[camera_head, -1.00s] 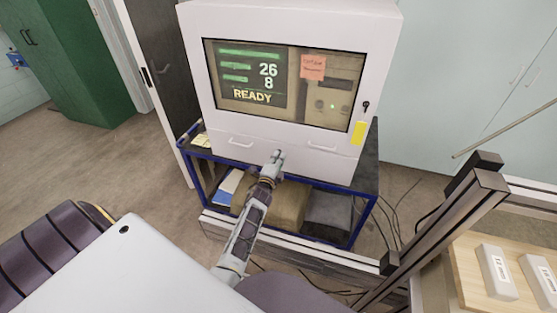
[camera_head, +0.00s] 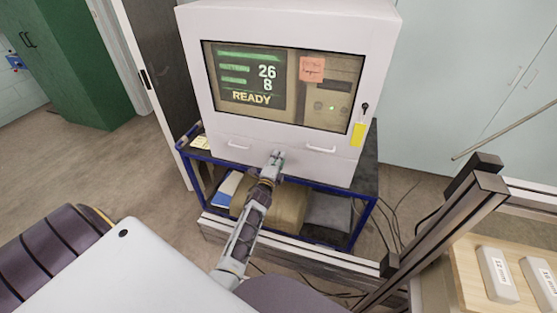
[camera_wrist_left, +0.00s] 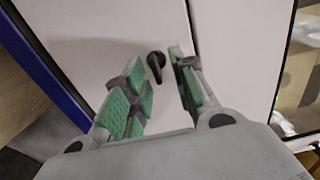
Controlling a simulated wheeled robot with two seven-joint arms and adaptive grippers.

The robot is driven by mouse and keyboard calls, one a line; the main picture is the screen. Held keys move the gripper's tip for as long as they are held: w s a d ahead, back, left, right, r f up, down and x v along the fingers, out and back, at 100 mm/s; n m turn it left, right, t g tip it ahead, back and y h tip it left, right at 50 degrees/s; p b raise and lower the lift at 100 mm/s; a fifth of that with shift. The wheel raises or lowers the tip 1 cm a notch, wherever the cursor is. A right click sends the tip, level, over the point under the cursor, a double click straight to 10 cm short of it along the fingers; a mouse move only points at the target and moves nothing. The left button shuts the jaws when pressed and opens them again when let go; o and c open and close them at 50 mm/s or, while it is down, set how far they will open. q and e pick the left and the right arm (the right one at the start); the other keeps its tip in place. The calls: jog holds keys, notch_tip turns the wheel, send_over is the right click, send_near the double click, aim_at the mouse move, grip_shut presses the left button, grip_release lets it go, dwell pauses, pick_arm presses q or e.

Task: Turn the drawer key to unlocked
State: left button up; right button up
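The drawer key (camera_wrist_left: 156,64) is a small dark key in the white drawer front, seen in the left wrist view. In the head view my left gripper covers it. My left gripper (camera_head: 276,157) reaches the front of the white cabinet (camera_head: 200,90), between two drawer handles. In the wrist view its green-padded fingers (camera_wrist_left: 158,88) are open. The key shows in the gap between the fingertips, close to the right finger, and nothing is gripped. I cannot tell how deep the fingers are around it. My right gripper is not in view.
Another key (camera_head: 365,107) with a yellow tag (camera_head: 358,134) is at the upper right. A dark metal post (camera_head: 440,225) and a wooden board (camera_head: 470,280) are on the right.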

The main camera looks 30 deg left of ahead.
pick_arm(q)
jog(key=shift+s, duration=0.15)
jog(key=v, duration=0.7)
dwell(0.4)
jog(key=shift+d+f, duration=0.1)
dwell(0.6)
